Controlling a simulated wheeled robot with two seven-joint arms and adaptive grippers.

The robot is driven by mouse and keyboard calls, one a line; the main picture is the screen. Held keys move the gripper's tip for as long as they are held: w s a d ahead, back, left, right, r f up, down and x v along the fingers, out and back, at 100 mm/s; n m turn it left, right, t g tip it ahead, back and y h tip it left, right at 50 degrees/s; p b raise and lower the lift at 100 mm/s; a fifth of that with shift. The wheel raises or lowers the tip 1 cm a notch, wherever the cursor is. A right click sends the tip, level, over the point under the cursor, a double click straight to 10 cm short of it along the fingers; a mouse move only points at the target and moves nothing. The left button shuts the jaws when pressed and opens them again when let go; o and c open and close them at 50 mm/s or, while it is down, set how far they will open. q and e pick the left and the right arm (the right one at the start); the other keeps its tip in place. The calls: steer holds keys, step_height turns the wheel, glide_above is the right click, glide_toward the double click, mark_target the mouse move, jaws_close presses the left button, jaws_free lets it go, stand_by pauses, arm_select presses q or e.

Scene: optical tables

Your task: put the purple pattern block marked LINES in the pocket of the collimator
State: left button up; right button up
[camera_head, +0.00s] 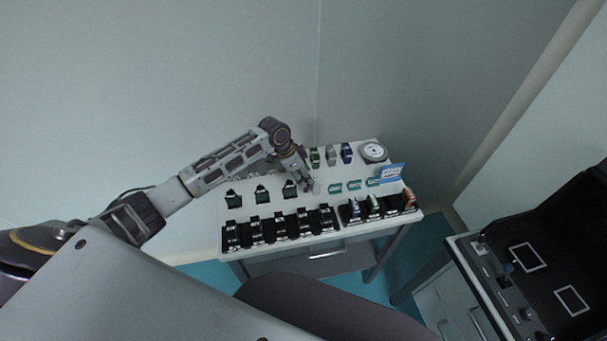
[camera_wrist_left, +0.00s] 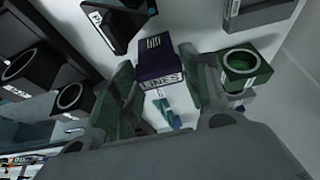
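The purple block marked LINES (camera_wrist_left: 158,68) is in the middle of the left wrist view, its label facing my left gripper. My left gripper (camera_wrist_left: 165,85) has one finger on each side of the block, with a gap visible at least on the right. The fingers look open. In the head view my left gripper (camera_head: 307,181) points down over the back middle of the white table, and the block there is mostly hidden by it. I cannot pick out the collimator's pocket for sure. My right gripper is in neither view.
The white table (camera_head: 345,229) holds several black holders (camera_head: 279,229) in front and a round dial (camera_head: 373,152) at back right. A green piece (camera_wrist_left: 245,67) stands close right of my left gripper. A black-topped bench (camera_head: 545,240) stands at right.

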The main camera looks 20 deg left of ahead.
arm_select(q)
steer(key=o, duration=0.3)
steer(key=shift+r, duration=0.15)
steer(key=v, duration=1.2)
steer(key=shift+o, duration=0.5)
